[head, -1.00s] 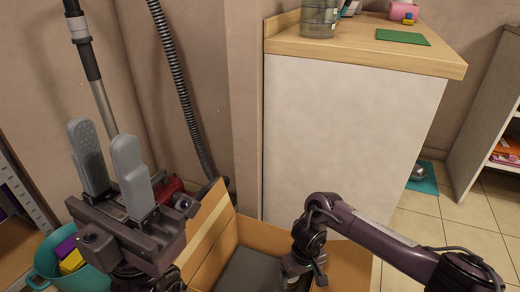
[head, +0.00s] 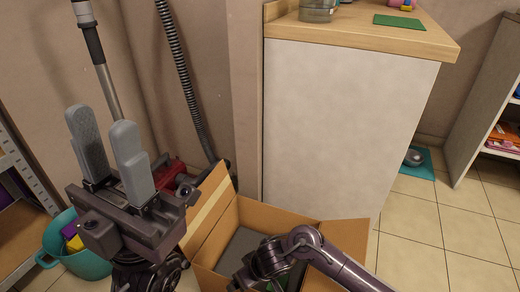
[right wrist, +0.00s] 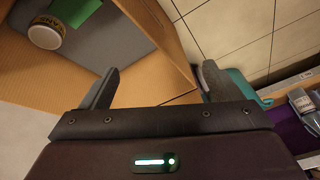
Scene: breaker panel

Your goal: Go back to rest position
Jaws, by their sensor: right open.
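My left gripper (head: 98,122) stands upright at the left of the head view, its two grey fingers apart and nothing between them. My right arm comes in from the lower right of the head view and reaches over the open cardboard box (head: 210,210); its fingers are hidden there. In the right wrist view my right gripper (right wrist: 155,80) is open and empty, its fingers wide apart. Beyond them lie the box (right wrist: 150,20) and floor tiles. Inside the box is a round, labelled container (right wrist: 46,33) next to a green item (right wrist: 75,10).
A white counter (head: 345,120) with a wooden top stands behind the box. A teal bin (head: 85,262) with yellow and purple things stands at the lower left. A vacuum hose (head: 185,80) runs along the wall.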

